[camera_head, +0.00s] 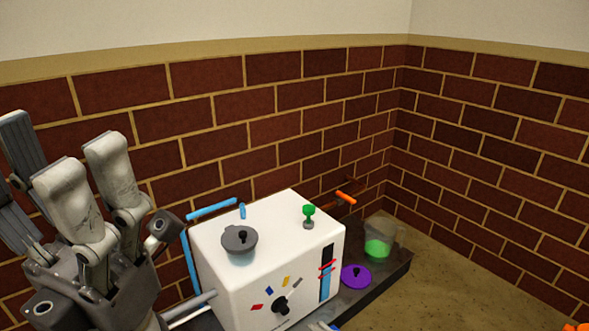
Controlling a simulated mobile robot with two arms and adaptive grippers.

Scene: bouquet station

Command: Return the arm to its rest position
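My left gripper (58,150) is at the left edge of the head view, raised with its grey fingers pointing up. The fingers are spread apart and nothing shows between them. It is left of a white box-shaped machine (270,230), which stands on a dark surface. The lower part of the arm is cut off by the frame. My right gripper is not in view.
Brick walls (250,90) close off the back and right.

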